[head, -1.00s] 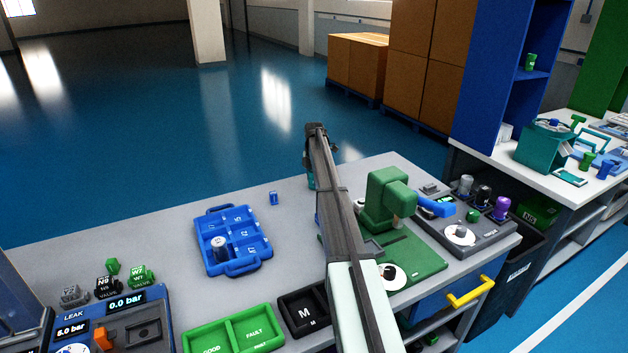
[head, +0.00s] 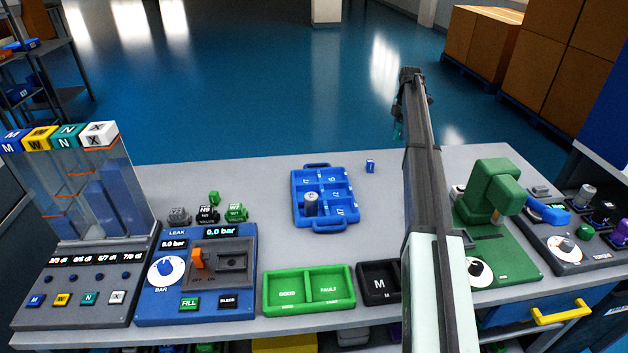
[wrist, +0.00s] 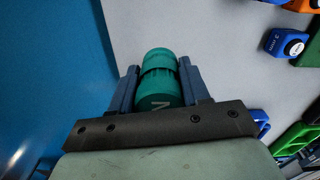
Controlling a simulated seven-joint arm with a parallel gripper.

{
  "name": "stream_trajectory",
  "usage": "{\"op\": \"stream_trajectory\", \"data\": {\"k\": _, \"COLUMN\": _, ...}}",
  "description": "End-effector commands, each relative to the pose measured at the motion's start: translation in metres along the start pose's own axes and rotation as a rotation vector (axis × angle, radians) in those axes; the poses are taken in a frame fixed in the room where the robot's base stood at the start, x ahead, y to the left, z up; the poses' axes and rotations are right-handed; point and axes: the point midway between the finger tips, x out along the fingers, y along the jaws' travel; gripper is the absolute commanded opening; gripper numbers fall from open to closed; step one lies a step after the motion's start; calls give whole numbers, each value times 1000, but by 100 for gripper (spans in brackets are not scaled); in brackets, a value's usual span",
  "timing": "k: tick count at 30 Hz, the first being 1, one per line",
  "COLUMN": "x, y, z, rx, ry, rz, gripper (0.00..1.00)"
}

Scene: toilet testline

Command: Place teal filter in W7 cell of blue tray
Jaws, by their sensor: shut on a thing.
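My gripper (head: 402,108) is beyond the far edge of the bench, seen mostly from behind in the head view. Only a sliver of teal (head: 397,130) shows below the gripper in the head view. The blue tray (head: 295,188) lies on the bench to the left of my arm, divided into several cells with white labels too small to read surely. A grey cylinder (head: 311,204) stands in a near-left cell; the other cells look empty.
A small blue block (head: 370,166) lies behind the tray, to its right. A green GOOD/FAULT tray (head: 309,312) and a black M tray (head: 379,283) are in front. The leak station (head: 195,275) is at left, a green press (head: 495,190) at right.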

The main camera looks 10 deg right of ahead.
Motion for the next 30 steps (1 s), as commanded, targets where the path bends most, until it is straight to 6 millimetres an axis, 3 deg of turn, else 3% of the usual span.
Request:
{"op": "stream_trajectory", "data": {"k": 1, "x": -1, "y": 10, "z": -24, "rx": -26, "ry": 0, "rz": 2, "gripper": 14}}
{"op": "stream_trajectory", "data": {"k": 6, "x": -5, "y": 32, "z": -95, "rx": -102, "ry": -2, "rz": 6, "gripper": 14}}
{"op": "stream_trajectory", "data": {"k": 14, "x": -9, "y": 43, "z": -209, "rx": -217, "ry": -4, "rz": 13, "gripper": 14}}
{"op": "stream_trajectory", "data": {"k": 21, "x": -12, "y": 29, "z": -306, "rx": -317, "ry": -5, "rz": 19, "gripper": 14}}
{"op": "stream_trajectory", "data": {"k": 27, "x": -13, "y": 5, "z": -361, "rx": -414, "ry": -5, "rz": 20, "gripper": 14}}
{"op": "stream_trajectory", "data": {"k": 30, "x": -12, "y": -17, "z": -374, "rx": -484, "ry": -5, "rz": 17, "gripper": 14}}
